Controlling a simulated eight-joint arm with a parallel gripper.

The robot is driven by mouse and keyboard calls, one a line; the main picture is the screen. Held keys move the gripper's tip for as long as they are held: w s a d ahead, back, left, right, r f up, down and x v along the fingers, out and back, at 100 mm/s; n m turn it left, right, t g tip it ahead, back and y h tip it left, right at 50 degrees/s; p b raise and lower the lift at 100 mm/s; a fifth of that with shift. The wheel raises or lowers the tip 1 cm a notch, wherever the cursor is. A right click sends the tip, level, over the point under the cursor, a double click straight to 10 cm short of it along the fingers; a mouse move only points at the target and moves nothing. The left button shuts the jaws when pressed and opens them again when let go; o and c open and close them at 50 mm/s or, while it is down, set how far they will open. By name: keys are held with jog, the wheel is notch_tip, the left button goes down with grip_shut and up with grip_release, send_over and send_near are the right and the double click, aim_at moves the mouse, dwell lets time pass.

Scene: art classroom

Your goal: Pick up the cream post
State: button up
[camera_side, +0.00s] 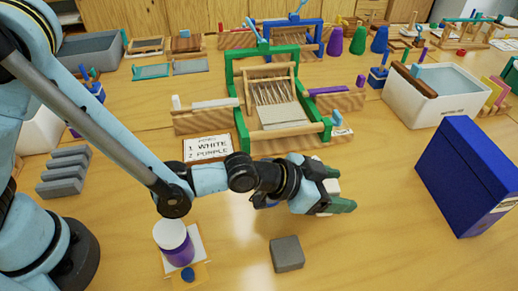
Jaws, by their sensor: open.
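A small cream post (176,102) stands upright at the left end of a wooden rack (207,121), left of the green loom. A longer cream bar (215,104) lies along the top of the same rack. My gripper (342,197) is open, its fingers pointing right, over the table in front of the loom. It is well to the right of and nearer than the cream post, and nothing shows between its fingers.
A green-framed loom (239,88) stands at the centre behind my gripper. A sign (207,147) reads white, then purple. A grey block (287,254), a purple-and-white jar (173,243) and a tall blue box (465,180) stand nearer.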

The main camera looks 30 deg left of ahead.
jog(key=shift+w+d+f, duration=0.1)
jog(key=shift+w+d, duration=0.05)
jog(key=shift+c, duration=0.2)
jog(key=c, duration=1.1)
jog(key=shift+c, duration=0.2)
